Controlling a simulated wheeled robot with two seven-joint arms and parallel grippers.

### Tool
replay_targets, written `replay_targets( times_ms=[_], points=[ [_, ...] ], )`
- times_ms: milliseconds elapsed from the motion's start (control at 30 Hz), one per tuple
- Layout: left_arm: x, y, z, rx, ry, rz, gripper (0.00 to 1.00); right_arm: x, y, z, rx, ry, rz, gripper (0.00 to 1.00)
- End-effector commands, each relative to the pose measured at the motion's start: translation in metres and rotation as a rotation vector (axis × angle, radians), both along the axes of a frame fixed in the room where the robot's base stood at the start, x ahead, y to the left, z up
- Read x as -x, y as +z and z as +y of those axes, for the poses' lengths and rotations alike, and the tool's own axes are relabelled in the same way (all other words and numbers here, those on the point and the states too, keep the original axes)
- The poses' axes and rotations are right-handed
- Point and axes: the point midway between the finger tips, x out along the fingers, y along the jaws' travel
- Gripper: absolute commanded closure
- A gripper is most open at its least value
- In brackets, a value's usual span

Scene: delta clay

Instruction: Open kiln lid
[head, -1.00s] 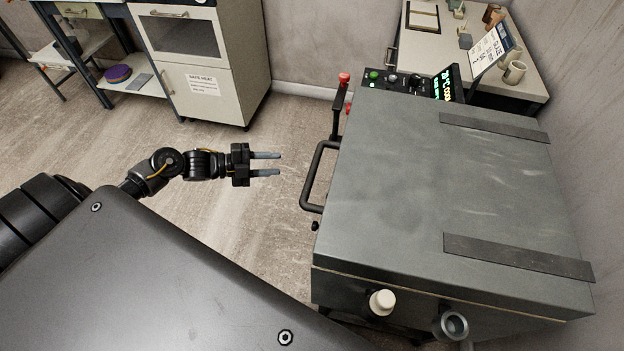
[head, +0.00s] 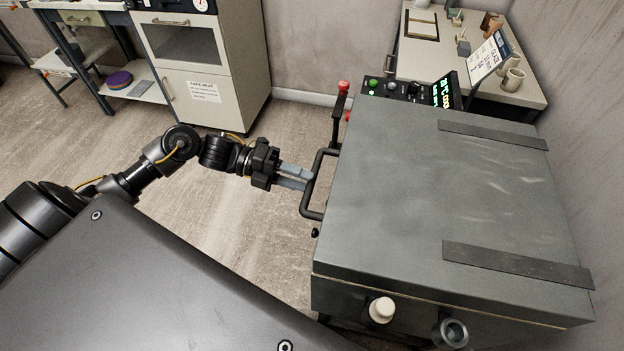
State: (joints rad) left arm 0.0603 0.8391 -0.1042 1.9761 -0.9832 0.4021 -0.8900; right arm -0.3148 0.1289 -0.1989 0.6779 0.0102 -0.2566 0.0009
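The kiln is a grey box with a flat lid (head: 420,190) at the right of the head view. The lid lies closed on the body, with a thin pale seam along its front edge. A black bar handle (head: 308,190) sticks out from the lid's left side. My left gripper (head: 307,177) is open, its two grey fingers pointing right at the handle. The fingertips are at or just beside the bar; I cannot tell whether they touch it. My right gripper is not in view.
A red-knobbed lever (head: 342,90) and a control panel (head: 400,86) with a green display stand behind the handle. A table (head: 450,55) with a mug is at the back right. A beige cabinet (head: 205,60) stands at the back left. Floor left of the kiln is clear.

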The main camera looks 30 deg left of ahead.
Motion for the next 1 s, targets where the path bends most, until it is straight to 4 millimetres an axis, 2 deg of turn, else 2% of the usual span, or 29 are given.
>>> replay_targets(
  times_ms=[33,200,567,833,1000],
  points=[
    [-0.002,0.001,-0.008,0.004,-0.001,-0.002,0.66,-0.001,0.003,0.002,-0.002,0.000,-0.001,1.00],
    [-0.006,-0.004,-0.024,0.001,0.000,0.002,0.66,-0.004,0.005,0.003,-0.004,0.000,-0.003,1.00],
    [-0.008,-0.007,-0.029,-0.001,0.001,0.001,0.66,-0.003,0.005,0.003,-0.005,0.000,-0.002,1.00],
    [-0.008,-0.007,-0.029,-0.001,0.001,0.001,0.98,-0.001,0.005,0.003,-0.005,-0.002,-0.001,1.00],
    [-0.007,-0.007,-0.029,-0.001,0.001,0.002,1.00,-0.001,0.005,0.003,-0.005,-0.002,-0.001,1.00]
  ],
)
